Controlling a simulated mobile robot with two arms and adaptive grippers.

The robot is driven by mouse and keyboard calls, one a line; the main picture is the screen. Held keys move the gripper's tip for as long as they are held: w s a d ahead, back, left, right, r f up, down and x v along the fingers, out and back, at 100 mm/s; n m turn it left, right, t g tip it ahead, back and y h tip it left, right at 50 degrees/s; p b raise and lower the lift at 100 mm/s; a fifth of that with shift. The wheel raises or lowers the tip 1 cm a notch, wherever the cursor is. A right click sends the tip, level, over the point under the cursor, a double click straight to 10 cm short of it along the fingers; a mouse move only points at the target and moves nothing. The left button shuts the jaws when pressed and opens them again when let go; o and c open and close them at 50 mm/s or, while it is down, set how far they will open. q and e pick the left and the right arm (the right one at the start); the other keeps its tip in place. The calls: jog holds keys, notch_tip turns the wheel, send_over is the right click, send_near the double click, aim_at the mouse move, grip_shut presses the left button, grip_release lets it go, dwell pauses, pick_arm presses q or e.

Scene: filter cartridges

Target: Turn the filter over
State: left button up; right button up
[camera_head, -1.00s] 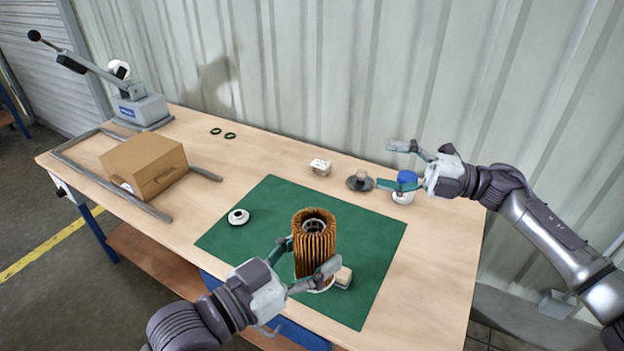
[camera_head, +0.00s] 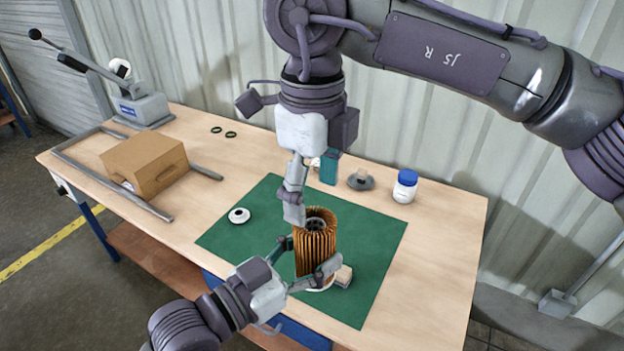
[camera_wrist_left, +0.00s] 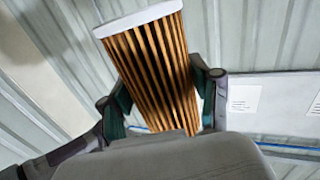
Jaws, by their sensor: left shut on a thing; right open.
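The filter (camera_head: 315,243) is a brown pleated cylinder standing upright over the green mat (camera_head: 375,250), with an open ring at its top and a white cap at its lower end. My left gripper (camera_head: 305,265) is shut on the filter, one finger on each side low down. In the left wrist view the filter (camera_wrist_left: 155,75) sits between the fingers, its white end cap at the upper left. My right gripper (camera_head: 312,195) is open and points down just above and behind the filter's top. I cannot tell whether its nearer finger touches the filter.
A white ring-shaped cap (camera_head: 239,215) lies on the mat's left. A small block (camera_head: 343,275) is beside the filter's base. A grey dish (camera_head: 360,181) and a blue-lidded jar (camera_head: 405,186) stand behind the mat. A cardboard box (camera_head: 145,163) is at left. The mat's right side is clear.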

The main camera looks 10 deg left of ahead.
aim_at(312, 245)
notch_tip(312, 245, down, 11)
jog(key=shift+r, duration=0.1)
dwell(0.3)
pick_arm(q)
jog(key=shift+r, duration=0.1)
pick_arm(e)
jog(key=shift+s, duration=0.1)
jog(key=c, duration=0.8)
pick_arm(q)
jog(key=o, duration=1.1)
jog(key=shift+c, duration=0.2)
jog(key=shift+o, duration=1)
